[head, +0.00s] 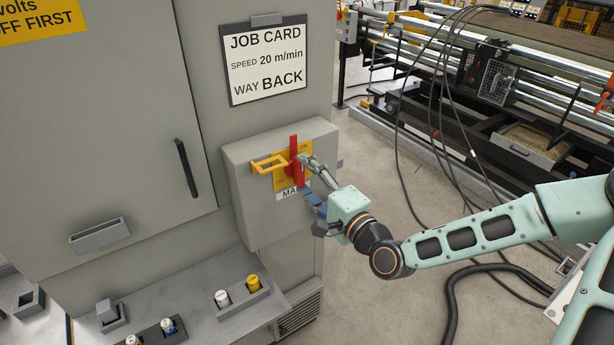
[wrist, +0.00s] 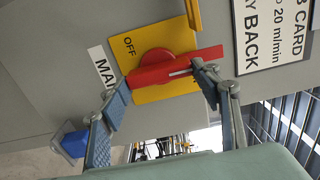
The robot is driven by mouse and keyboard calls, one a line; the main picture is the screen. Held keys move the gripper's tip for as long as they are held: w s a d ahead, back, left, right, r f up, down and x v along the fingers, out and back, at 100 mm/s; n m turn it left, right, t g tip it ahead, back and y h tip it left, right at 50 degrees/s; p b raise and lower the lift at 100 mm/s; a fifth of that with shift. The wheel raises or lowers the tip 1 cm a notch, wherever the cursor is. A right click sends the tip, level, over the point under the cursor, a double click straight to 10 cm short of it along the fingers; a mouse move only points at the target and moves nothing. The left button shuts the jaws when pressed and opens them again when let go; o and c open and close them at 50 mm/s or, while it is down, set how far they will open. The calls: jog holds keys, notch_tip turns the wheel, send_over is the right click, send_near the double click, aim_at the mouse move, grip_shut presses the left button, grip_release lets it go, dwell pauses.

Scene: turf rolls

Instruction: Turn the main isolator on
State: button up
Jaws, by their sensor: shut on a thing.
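The main isolator is a grey box (head: 245,160) on the cabinet side, with a yellow plate (head: 280,183) and a red handle (head: 295,150). The handle stands about upright in the head view. In the wrist view the red handle (wrist: 165,68) lies across the yellow plate (wrist: 150,95), its white mark towards the right end; OFF is readable at the plate's left. My gripper (head: 312,180) is at the handle from the right, shut on it. In the wrist view one finger of my gripper (wrist: 162,95) touches near the marked end; the other is lower left. The ON corner is partly covered.
A yellow hasp (head: 266,165) sticks out left of the handle. A job card (head: 265,65) hangs above the box. A grey shelf (head: 215,330) below holds small white and yellow items. Black cables (head: 400,150) hang at right, before the roller machine; floor between is open.

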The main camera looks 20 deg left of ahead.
dwell(0.3)
jog(key=o, duration=1.2)
jog(key=shift+c, duration=0.2)
jog(key=v, duration=0.7)
jog(key=shift+s+d, duration=0.15)
jog(key=shift+s, duration=0.05)
